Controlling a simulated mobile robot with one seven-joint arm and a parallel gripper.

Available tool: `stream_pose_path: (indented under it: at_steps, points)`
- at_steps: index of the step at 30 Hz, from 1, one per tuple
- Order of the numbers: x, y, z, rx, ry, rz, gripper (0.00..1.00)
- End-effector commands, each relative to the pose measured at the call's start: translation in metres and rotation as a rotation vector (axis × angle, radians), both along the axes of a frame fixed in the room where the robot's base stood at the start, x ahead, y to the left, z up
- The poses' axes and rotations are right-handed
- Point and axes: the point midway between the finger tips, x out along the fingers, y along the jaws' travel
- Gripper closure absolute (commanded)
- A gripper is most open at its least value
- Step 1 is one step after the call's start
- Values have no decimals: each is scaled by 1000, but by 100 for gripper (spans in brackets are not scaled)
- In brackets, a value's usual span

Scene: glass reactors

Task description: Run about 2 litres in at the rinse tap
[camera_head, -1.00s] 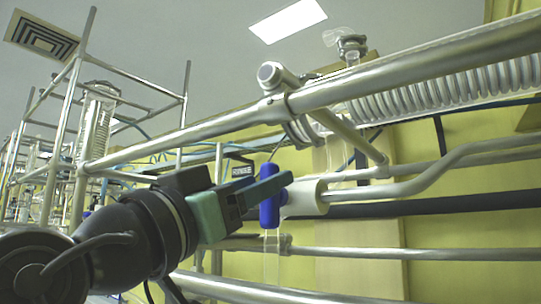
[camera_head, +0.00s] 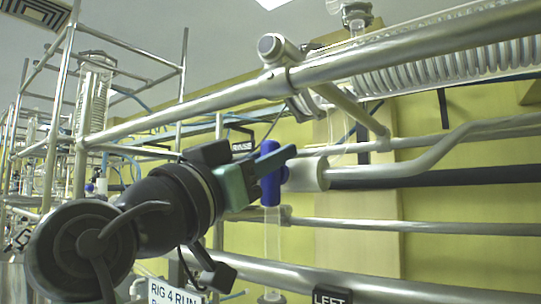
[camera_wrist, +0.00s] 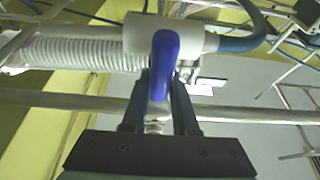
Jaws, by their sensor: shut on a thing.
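The rinse tap has a blue handle (camera_head: 270,172) on a white cylindrical body (camera_head: 308,174). A dark label reading RINSE (camera_head: 242,146) shows just left of it. The handle stands upright in the head view. My gripper (camera_head: 275,160) is shut on the handle, reaching it from the left. In the wrist view, the blue handle (camera_wrist: 163,62) lies between my two fingers (camera_wrist: 162,100), with the white body (camera_wrist: 190,37) behind it. A clear glass tube (camera_head: 272,240) hangs below the tap. I cannot make out any flow in it.
A thick metal rail (camera_head: 330,95) runs above the tap, with a coiled glass condenser (camera_head: 440,78) behind it. Lower rails (camera_head: 390,225) cross below. A sign reading RIG 4 RUN (camera_head: 175,294) and a LEFT label (camera_head: 331,298) are at the bottom.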

Motion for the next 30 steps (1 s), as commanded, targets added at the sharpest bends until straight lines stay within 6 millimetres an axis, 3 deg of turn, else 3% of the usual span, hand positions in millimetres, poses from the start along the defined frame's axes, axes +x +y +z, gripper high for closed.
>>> stream_pose_path:
  at_steps: [14, 30]
  points:
    - [0, 1, 0, -59, 41, 1, 100]
    - [5, 9, -1, -425, 304, 2, 100]
